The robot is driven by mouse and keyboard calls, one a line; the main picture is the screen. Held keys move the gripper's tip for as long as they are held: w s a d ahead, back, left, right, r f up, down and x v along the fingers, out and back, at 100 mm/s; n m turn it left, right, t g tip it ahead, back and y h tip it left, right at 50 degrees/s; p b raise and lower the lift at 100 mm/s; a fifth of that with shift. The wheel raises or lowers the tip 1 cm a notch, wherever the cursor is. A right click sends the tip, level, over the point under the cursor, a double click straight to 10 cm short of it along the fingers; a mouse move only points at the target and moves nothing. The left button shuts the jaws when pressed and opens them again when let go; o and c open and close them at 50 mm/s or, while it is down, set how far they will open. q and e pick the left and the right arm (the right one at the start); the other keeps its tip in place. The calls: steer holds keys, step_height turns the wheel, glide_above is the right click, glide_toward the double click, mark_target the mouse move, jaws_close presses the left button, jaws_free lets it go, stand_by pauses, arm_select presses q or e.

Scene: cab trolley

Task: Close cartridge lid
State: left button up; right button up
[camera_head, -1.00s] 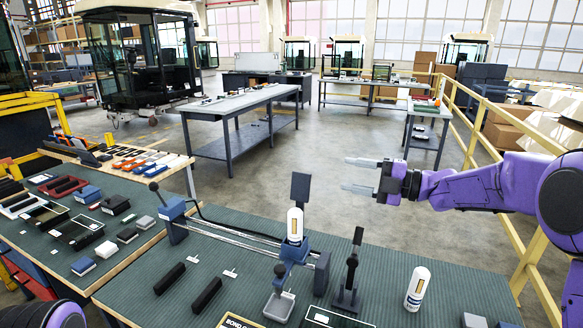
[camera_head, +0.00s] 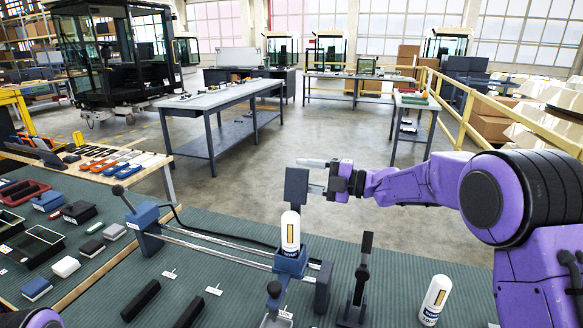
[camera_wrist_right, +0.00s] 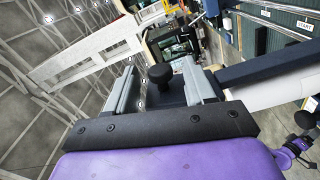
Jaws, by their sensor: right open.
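The cartridge lid (camera_head: 296,187) is a dark plate standing upright above a blue holder (camera_head: 291,262). A white cartridge (camera_head: 290,232) with a yellow strip stands in the holder. My right gripper (camera_head: 310,174) is open at the raised lid, its fingers pointing left; the lid hides part of the lower finger. In the right wrist view, the open fingers (camera_wrist_right: 160,88) lie on either side of a black knob (camera_wrist_right: 160,76) and part of the dark lid. I cannot tell whether they touch it. My left gripper is out of view.
A black upright lever (camera_head: 361,270) stands right of the holder, with a second white cartridge (camera_head: 435,300) further right. Metal rails (camera_head: 215,246) run left from the holder to a blue block (camera_head: 143,225). Black bars (camera_head: 140,300) lie on the green mat.

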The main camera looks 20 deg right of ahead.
mark_target(293, 174)
steer(key=x, duration=0.2)
steer(key=shift+w+a+r+p, duration=0.1)
steer(key=shift+w+a+p, duration=0.2)
steer(key=shift+p, duration=0.1)
steer(key=shift+w+a, duration=0.25)
steer(key=shift+a, duration=0.05)
jaws_close()
steer(key=shift+s+f, duration=0.1)
steer(key=shift+f, duration=0.1)
